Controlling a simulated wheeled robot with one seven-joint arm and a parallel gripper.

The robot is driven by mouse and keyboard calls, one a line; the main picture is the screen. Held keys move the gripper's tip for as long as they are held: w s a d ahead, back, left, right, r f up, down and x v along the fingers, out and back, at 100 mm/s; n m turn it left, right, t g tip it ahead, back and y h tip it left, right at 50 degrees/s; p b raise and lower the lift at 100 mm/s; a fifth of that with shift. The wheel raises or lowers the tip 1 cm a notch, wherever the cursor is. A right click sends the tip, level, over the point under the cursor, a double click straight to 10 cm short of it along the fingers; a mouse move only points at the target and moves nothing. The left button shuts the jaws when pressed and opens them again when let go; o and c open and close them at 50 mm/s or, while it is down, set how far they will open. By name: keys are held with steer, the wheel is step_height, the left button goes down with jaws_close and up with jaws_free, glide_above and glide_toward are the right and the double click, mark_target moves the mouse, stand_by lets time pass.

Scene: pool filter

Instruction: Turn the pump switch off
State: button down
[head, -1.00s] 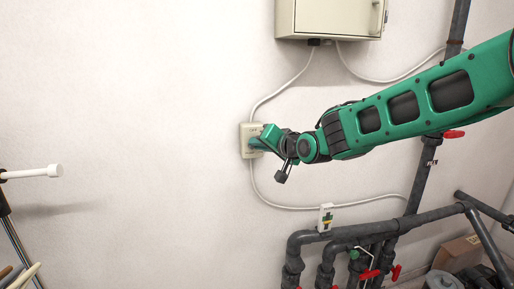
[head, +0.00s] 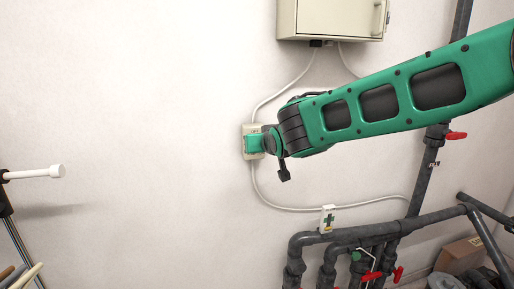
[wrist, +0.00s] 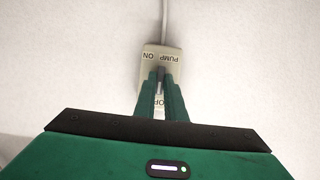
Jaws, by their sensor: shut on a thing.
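The pump switch box (head: 251,129) is a small cream box on the white wall, partly hidden behind my gripper in the head view. In the wrist view the box (wrist: 148,52) shows the labels PUMP and ON upside down at its far end. A partly covered label beginning "OF" shows between the fingers. My gripper (wrist: 160,76) reaches over the box, its two green fingers close together and shut on the switch lever. The lever is mostly hidden, so its exact position cannot be told. In the head view my gripper (head: 250,146) is at the box.
A cream cabinet (head: 335,18) hangs above, with cables running down the wall. Red valve handles are at lower right. A white rod (head: 40,172) juts in at left.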

steer(key=shift+d+r, duration=0.1)
stand_by(0.4)
steer(key=c, duration=1.8)
jaws_free()
steer(key=shift+w, duration=0.1)
steer(key=v, duration=1)
steer(key=shift+s, duration=0.4)
